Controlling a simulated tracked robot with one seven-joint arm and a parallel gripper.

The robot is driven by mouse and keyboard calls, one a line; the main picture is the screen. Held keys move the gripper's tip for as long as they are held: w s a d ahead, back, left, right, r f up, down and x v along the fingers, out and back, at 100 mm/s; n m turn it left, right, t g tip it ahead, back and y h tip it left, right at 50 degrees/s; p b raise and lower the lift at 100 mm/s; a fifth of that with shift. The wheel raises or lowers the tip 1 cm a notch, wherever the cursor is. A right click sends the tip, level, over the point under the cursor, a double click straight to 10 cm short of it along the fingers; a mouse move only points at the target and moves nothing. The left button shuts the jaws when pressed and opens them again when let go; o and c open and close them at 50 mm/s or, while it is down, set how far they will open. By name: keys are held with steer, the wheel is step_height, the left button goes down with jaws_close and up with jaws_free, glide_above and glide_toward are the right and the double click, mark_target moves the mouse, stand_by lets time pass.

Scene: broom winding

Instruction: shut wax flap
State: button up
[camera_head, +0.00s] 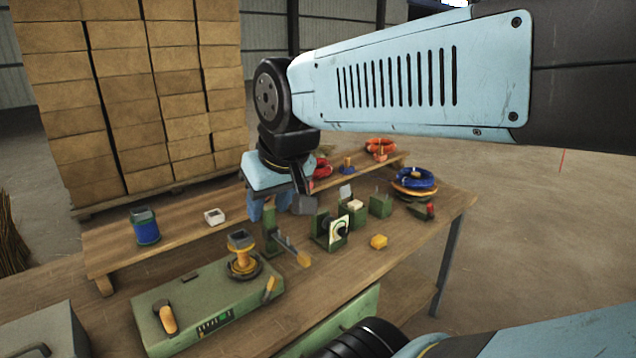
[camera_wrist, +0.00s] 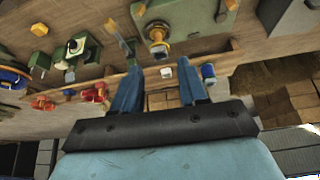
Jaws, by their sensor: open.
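A small green holder with a cream block (camera_head: 355,205), which looks like wax, stands on the bench right of the gripper in the head view. A thin grey plate (camera_head: 346,191), likely the wax flap, stands raised at its back. In the wrist view this holder is small, at the left among the green fixtures, and its flap is hard to make out. My gripper (camera_head: 270,207) hangs above the bench, left of and apart from the holder. Its two blue fingers (camera_wrist: 159,82) are spread and empty in the wrist view.
A green stand with a white dial (camera_head: 338,232) is in front of the holder; another green box (camera_head: 380,206) is to its right. A yellow block (camera_head: 378,241), a winding machine (camera_head: 205,305) and coloured coils (camera_head: 414,182) are also on the bench. Its front right is clear.

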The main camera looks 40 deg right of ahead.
steer(key=shift+o, duration=0.2)
steer(key=shift+o, duration=0.3)
steer(key=shift+w+r, duration=0.1)
steer(key=w+d+r+m+g, duration=0.1)
steer(key=w+d+r+m, duration=0.25)
steer(key=w, duration=0.25)
steer(key=w+d+r+m+g, duration=0.1)
steer(key=w+d+r+m, duration=0.2)
steer(key=w+d+m, duration=0.3)
steer(key=w+d+f+m+g, duration=0.2)
steer(key=w+d+m, duration=0.6)
steer(key=w+d, duration=0.35)
steer(key=w+d+f+m+g, duration=0.3)
steer(key=w+d+m, duration=0.5)
steer(key=w+d, duration=0.4)
steer(key=w+d+f+m+g, duration=0.2)
steer(key=w+d+f+m, duration=0.1)
steer(key=d+f+m, duration=0.25)
steer(key=w+d+f+m+g, duration=0.1)
steer(key=w+d+f+m, duration=0.25)
steer(key=d+f, duration=0.35)
glide_toward(343, 191)
step_height(343, 191, down, 7)
steer(key=d, duration=0.1)
steer(key=shift+f+m, duration=0.25)
steer(key=shift+m, duration=0.1)
steer(key=shift+s, duration=0.1)
